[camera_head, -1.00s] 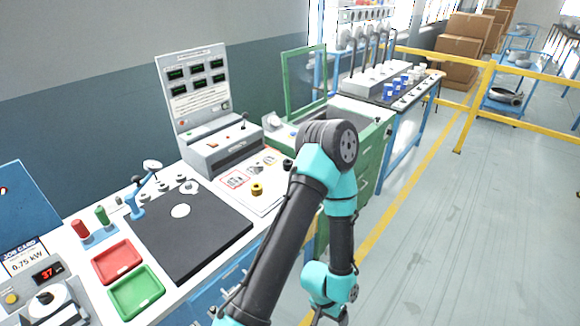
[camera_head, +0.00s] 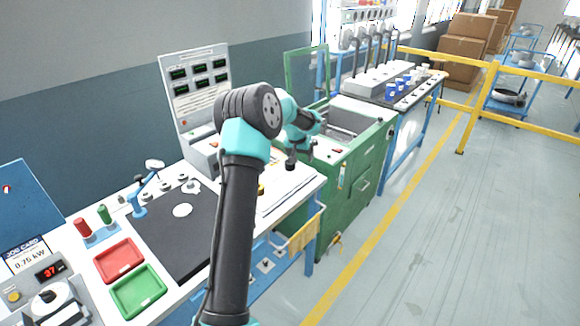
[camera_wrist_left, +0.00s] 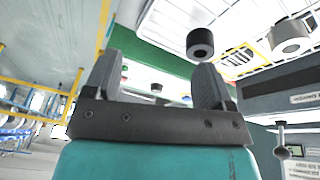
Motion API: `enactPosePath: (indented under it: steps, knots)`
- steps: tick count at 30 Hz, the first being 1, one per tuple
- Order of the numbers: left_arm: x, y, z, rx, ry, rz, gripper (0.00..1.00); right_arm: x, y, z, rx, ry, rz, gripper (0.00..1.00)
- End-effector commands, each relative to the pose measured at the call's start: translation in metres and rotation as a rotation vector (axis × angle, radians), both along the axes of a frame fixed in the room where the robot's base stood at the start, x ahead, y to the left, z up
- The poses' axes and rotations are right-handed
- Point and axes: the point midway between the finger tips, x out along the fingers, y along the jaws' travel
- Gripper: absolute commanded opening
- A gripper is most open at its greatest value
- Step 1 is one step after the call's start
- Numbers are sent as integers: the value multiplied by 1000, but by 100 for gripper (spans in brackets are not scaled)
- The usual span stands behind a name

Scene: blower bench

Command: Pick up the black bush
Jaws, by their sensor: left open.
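In the left wrist view a short black cylinder with a hole in its end, which looks like the black bush (camera_wrist_left: 200,43), is on the white surface just beyond the right-hand finger. My left gripper (camera_wrist_left: 157,82) is open, with nothing held between its fingers; the cylinder is apart from that gap. In the head view my left gripper (camera_head: 292,160) hangs over the bench's far right end near the green cabinet. It is small and dark there, so I cannot separate the bush from the fingertips. My right gripper is in neither view.
A brass-yellow ring (camera_head: 261,189) sits on the bench, partly behind my arm. The wrist view also shows a grey ring (camera_wrist_left: 290,37). A gauge panel (camera_head: 195,85) stands behind, a green cabinet (camera_head: 350,190) at the right. Red (camera_head: 119,258) and green trays (camera_head: 138,291) lie in front.

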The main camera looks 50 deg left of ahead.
Motion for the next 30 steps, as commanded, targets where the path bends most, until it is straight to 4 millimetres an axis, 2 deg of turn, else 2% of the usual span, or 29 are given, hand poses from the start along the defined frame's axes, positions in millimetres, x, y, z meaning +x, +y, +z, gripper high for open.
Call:
enactPosePath:
  steps: [1,3,6,9,20,23,30]
  knots:
    - [-5,24,24,25,-3,31,77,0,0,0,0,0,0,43]
    - [-12,45,47,47,1,61,77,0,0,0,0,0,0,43]
    - [-18,61,65,66,6,86,77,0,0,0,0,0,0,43]
    - [-20,65,71,71,9,92,77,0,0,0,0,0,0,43]
    - [-18,65,65,69,9,91,77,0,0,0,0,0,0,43]
    - [-16,66,54,69,9,91,77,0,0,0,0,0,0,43]
    - [-6,72,16,68,11,91,77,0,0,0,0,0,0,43]
